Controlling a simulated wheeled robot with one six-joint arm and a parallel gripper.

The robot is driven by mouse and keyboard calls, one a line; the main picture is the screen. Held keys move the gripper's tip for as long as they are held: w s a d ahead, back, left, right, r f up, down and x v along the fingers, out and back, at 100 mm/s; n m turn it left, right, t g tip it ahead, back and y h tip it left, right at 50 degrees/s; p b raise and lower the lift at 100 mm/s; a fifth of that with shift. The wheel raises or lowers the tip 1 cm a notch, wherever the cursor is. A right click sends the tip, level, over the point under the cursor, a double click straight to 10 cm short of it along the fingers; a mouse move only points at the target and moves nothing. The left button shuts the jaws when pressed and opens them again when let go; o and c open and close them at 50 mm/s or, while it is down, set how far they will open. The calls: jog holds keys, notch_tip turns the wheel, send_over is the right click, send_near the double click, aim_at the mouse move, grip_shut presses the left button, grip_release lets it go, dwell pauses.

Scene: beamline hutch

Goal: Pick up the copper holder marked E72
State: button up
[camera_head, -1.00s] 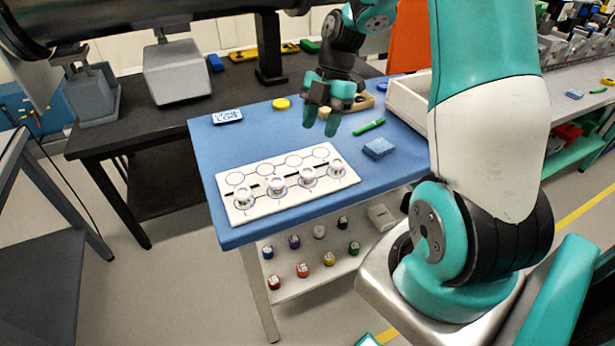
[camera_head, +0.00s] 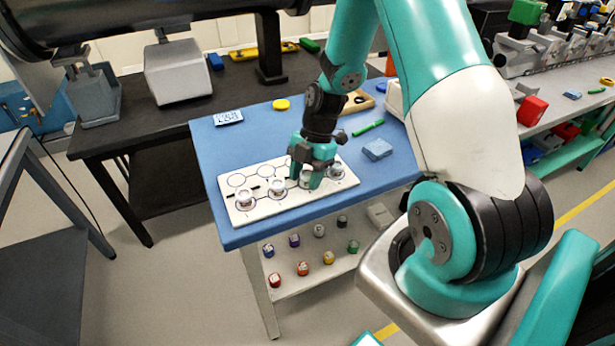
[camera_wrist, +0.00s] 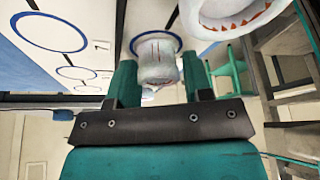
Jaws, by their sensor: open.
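Several pale, silvery-white holders stand on a white board with ringed spots (camera_head: 262,206). None looks clearly copper, and I cannot read E72 on any. My gripper (camera_head: 308,180) is open and low over the board at the third holder from the left (camera_head: 305,178). In the wrist view this pale holder (camera_wrist: 155,62) stands between the open fingers of my gripper (camera_wrist: 158,80), with faint reddish marks on it. I cannot tell whether the fingers touch it. Another holder (camera_wrist: 237,14) shows close by at the top right. The leftmost holder (camera_head: 245,200) stands clear.
The board lies on a blue-topped table (camera_head: 215,155). A blue block (camera_head: 378,149) and a green marker (camera_head: 368,127) lie right of my gripper. A labelled box (camera_head: 228,117) and a yellow disc (camera_head: 281,104) lie behind. Coloured small containers stand on the shelf below (camera_head: 345,275).

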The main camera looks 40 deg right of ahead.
jog(key=c, duration=0.7)
jog(key=shift+r, duration=0.15)
